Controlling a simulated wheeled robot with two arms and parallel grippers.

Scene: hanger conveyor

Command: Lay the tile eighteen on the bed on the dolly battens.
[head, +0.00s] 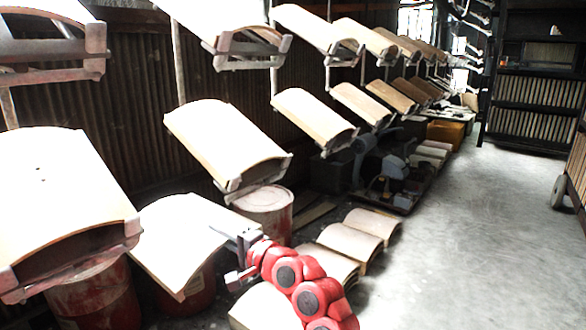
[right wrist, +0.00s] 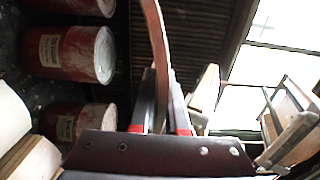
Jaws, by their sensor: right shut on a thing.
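My right gripper (head: 242,258), at the end of a red arm, is shut on the edge of a pale curved tile (head: 180,238) at the lower left of the head view. The tile is held tilted above a red drum. In the right wrist view the tile (right wrist: 155,38) stands edge-on as a thin curved strip between the two fingers (right wrist: 162,105). No number can be read on it. My left gripper is not in view. I cannot make out the bed on the dolly battens for certain.
Other curved tiles (head: 225,140) hang on carriers in receding rows at left. Red drums (head: 266,208) stand below them. Several tiles (head: 350,243) lie in a row on the floor. A wheeled rack (head: 577,170) stands at the right edge. The grey floor (head: 470,240) between is clear.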

